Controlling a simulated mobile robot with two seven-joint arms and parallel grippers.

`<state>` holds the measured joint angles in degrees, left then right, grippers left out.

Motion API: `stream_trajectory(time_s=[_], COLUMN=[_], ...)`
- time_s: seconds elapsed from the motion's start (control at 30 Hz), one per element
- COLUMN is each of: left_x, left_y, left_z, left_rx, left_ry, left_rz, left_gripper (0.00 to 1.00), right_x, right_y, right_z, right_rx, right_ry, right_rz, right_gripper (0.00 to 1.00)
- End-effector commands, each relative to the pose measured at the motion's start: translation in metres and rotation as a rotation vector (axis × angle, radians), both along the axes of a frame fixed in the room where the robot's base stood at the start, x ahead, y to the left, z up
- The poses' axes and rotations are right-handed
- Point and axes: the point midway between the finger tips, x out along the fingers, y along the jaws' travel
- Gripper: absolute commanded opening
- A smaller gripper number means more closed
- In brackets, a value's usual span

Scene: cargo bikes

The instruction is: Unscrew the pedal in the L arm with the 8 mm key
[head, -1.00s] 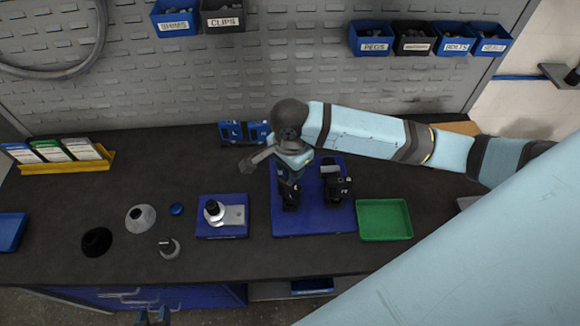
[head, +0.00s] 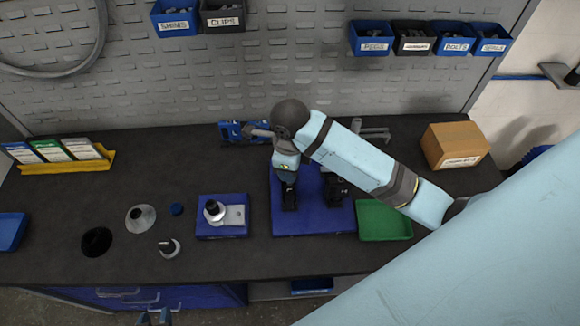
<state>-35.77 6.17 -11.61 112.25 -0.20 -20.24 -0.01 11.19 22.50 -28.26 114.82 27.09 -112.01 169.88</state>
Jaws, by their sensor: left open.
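A blue board (head: 312,222) on the bench carries two dark upright fixtures, a left one (head: 289,195) and a right one (head: 336,190). My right gripper (head: 288,178) points down over the left fixture; its fingertips blend with the dark part, so its jaws are unclear. A grey bar (head: 257,131) juts left beside my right wrist, in front of a blue holder (head: 231,131); I cannot tell if it is the key. The pedal cannot be made out. My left gripper (head: 154,317) is at the bottom edge, open and empty, in front of the bench.
A green tray (head: 384,232) lies right of the board, partly under my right arm. A blue block (head: 222,234) with a grey plate stands left, near loose round parts (head: 140,218). A cardboard box (head: 455,146) and grey bracket (head: 372,134) stand behind.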

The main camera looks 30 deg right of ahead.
Motion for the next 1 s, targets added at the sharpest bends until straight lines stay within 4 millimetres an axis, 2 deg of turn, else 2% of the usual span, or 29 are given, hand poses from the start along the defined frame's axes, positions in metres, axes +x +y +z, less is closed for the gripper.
stream_trajectory(time_s=[0.47, 1.0], left_x=[0.003, 0.003], left_y=[0.0, 0.001], left_z=[0.002, 0.003], left_rx=[0.0, 0.0], left_ry=[-0.008, -0.008], left_rz=[0.0, 0.001], left_gripper=[0.43, 0.43], right_x=[-0.002, -0.001], right_y=[0.001, 0.0], right_z=[-0.004, 0.008], right_rx=[0.001, 0.001], right_ry=[0.009, 0.003], right_rz=[0.0, 0.0], right_gripper=[0.0, 0.0])
